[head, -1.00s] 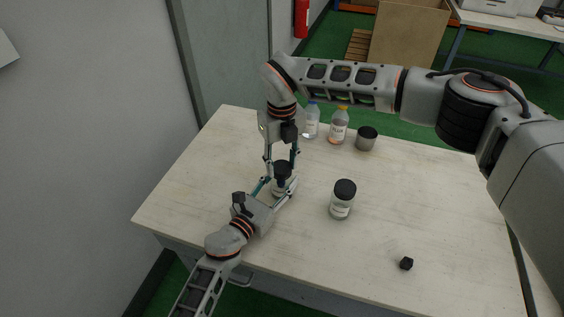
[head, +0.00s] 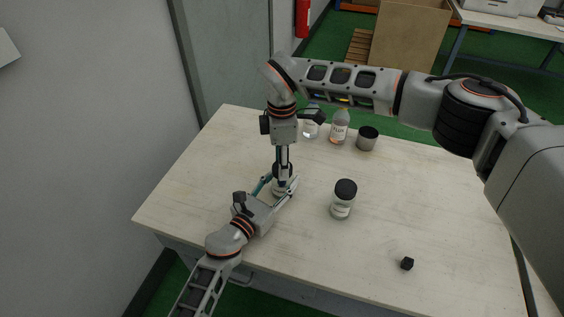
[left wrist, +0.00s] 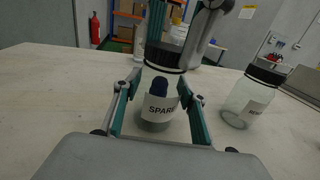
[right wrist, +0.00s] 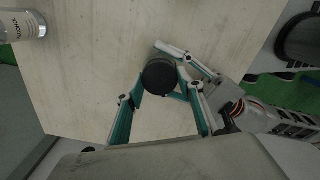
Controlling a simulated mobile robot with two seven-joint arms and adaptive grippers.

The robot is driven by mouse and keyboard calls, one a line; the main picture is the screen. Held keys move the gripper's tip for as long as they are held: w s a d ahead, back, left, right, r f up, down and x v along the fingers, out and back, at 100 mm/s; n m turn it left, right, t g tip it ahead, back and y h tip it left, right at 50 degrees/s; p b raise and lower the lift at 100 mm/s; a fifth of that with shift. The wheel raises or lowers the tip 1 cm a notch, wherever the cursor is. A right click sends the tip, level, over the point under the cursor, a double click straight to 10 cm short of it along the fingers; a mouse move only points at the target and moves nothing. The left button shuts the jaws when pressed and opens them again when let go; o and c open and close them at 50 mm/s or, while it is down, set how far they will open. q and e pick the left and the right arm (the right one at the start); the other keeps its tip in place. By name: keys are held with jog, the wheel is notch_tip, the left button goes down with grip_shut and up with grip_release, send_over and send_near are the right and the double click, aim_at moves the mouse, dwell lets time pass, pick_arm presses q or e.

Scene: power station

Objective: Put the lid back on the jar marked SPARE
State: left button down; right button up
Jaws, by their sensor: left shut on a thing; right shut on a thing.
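The jar marked SPARE (left wrist: 158,108) stands upright on the table with a dark blue item inside. It also shows in the head view (head: 280,188). My left gripper (head: 282,184) is shut around its body. The black lid (left wrist: 165,56) is at the top of this jar, level and over its mouth; I cannot tell whether it is fully seated. It shows from above in the right wrist view (right wrist: 160,77). My right gripper (head: 283,167) points straight down and is shut on the lid.
A second clear jar (head: 341,208) with a black lid stands to the right. A small black block (head: 407,263) lies near the front right. The table's right half is largely clear.

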pick_arm(q)
jog(key=shift+f, duration=0.1)
pick_arm(e)
jog(key=m, duration=0.5)
jog(key=shift+m, duration=0.4)
jog(key=m, duration=0.5)
jog(key=o, duration=0.7)
jog(key=shift+r, duration=2.25)
jog(key=shift+c, duration=0.2)
